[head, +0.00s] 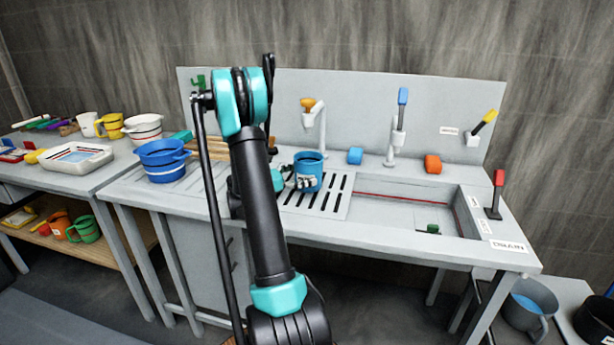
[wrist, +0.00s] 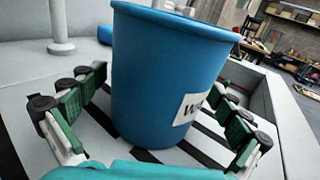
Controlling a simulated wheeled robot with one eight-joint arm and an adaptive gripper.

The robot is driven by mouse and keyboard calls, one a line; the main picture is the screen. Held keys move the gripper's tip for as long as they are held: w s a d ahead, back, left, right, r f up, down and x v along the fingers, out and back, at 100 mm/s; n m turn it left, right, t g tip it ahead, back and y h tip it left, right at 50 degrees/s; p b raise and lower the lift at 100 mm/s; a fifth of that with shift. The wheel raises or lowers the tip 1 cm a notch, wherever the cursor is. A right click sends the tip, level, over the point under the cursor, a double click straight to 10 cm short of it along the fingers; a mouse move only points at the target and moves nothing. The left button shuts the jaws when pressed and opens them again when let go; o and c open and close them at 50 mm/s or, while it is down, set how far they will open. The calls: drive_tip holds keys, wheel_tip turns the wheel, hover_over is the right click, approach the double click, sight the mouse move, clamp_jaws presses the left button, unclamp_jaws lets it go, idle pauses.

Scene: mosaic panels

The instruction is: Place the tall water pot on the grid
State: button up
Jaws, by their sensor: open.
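The tall water pot (head: 309,168) is blue with a white label, and it stands upright on the slotted grid (head: 327,201) left of the sink. In the wrist view the pot (wrist: 165,75) fills the middle, with dark slots of the grid (wrist: 200,146) beneath it. My gripper (head: 303,183) is at the near side of the pot. In the wrist view my gripper (wrist: 155,115) is open, with one finger on each side of the pot. There is a visible gap at the left finger; whether the right finger touches is unclear. My arm hides part of the counter.
The sink basin (head: 415,208) lies to the right, with an orange block (head: 433,164) and a blue block (head: 355,155) behind. Taps (head: 314,122) rise behind the grid. A grey pot (head: 530,302) is lower right.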

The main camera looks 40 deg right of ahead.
drive_tip(key=v, duration=1.2)
